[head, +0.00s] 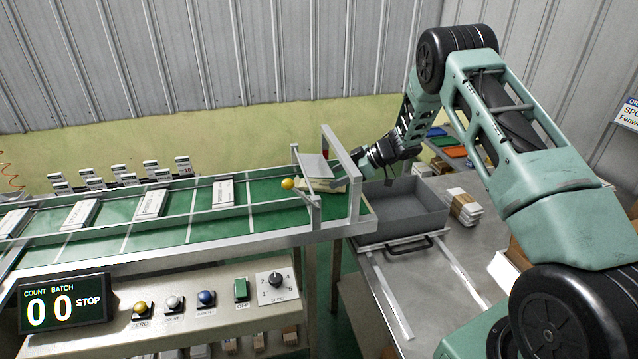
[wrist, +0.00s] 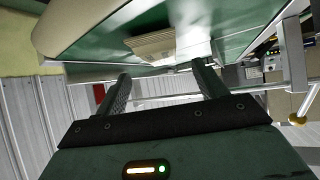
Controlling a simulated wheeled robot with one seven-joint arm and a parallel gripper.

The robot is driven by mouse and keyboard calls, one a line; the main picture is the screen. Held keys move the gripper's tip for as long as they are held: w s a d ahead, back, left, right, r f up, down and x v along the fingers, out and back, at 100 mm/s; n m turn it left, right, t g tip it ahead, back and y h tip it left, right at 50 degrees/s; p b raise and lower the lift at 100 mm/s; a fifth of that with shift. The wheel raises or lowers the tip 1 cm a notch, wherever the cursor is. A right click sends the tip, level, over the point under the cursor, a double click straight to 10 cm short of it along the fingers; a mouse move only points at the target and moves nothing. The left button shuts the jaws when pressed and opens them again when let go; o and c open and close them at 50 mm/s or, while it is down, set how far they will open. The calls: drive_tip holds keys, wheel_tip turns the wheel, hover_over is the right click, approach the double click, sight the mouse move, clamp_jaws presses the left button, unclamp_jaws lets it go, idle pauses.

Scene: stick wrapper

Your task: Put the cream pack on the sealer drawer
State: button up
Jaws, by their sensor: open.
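The cream pack (head: 327,186) lies on the green conveyor belt at its right end, partly hidden by a metal plate and the end frame. In the wrist view the cream pack (wrist: 150,47) shows beyond my fingertips, next to a bright plate. My gripper (wrist: 162,72) is open, with nothing between its two dark fingers. In the head view my gripper (head: 362,166) is at the conveyor's right end, close to the pack; its fingertips are partly hidden by the frame. The sealer drawer (head: 400,228) is a grey open tray with a dark handle, just right of the conveyor's end.
The conveyor's metal end frame (head: 354,178) stands close to my gripper. Several white packs (head: 150,204) lie further left on the belt. A banded stack of packs (head: 462,207) sits on the steel table right of the drawer. The counter display (head: 64,305) reads 00 STOP.

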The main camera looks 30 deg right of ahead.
sight(321, 183)
drive_tip(key=shift+p+x, duration=1.25)
drive_tip(key=shift+x, duration=1.3)
drive_tip(key=c, duration=1.1)
